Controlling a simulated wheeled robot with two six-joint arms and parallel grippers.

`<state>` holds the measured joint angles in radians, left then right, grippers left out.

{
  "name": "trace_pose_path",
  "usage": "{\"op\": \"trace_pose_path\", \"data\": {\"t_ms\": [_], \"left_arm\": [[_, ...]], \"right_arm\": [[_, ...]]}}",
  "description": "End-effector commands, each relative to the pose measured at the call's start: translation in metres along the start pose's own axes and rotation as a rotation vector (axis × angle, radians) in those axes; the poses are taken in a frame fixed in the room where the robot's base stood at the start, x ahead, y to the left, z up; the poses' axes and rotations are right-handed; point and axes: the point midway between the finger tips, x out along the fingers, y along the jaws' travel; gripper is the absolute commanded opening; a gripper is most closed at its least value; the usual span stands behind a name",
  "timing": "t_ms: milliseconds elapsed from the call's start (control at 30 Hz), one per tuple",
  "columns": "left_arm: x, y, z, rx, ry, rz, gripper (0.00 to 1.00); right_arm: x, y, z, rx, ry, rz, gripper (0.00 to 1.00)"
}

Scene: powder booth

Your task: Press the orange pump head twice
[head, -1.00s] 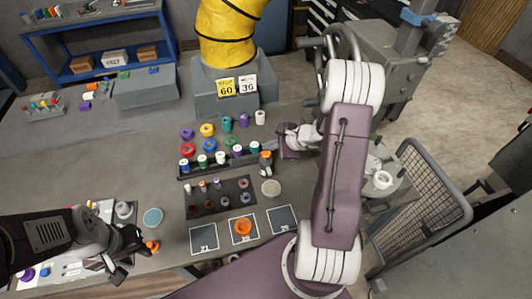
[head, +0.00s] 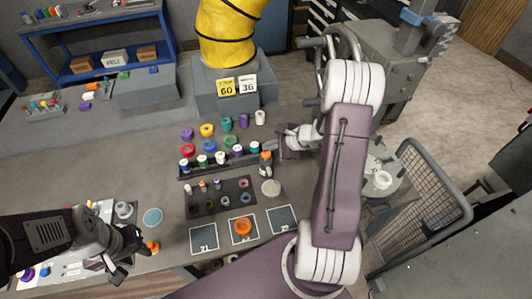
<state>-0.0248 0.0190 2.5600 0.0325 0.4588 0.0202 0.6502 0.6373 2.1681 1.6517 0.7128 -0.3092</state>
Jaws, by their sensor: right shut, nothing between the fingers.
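A small bottle with an orange pump head (head: 266,156) stands at the right end of the dark rack on the grey table. My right gripper (head: 270,145) is shut and empty. Its fingertips are close to the top of that bottle, on its far side; I cannot tell whether they touch it. My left gripper (head: 128,257) looks open and empty at the table's front left, beside another small orange item (head: 152,247).
Colored caps and rolls stand behind and in the rack (head: 190,171). A dark tray (head: 246,210) holds small parts. An orange disc (head: 243,227) lies on the middle numbered square. A round pale disc (head: 271,188) lies near the bottle. A mesh cart (head: 432,190) stands right.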

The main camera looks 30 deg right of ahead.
Motion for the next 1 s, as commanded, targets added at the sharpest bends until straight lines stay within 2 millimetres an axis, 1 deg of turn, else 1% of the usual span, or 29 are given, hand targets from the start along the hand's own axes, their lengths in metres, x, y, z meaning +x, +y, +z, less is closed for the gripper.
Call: {"op": "trace_pose_path", "data": {"t_ms": [333,667,1000], "left_arm": [[0.015,0.0,0.002,0.0,0.0,0.0,0.36],[0.014,0.0,0.001,0.0,0.0,0.0,0.36],[0.017,0.0,0.002,0.0,0.0,0.0,0.36]], "right_arm": [[0.007,0.005,-0.005,-0.002,0.0,0.0,0.0],[0.006,0.004,-0.004,0.0,0.0,0.0,0.0],[0.008,0.006,-0.006,0.0,0.0,0.0,0.0]]}}
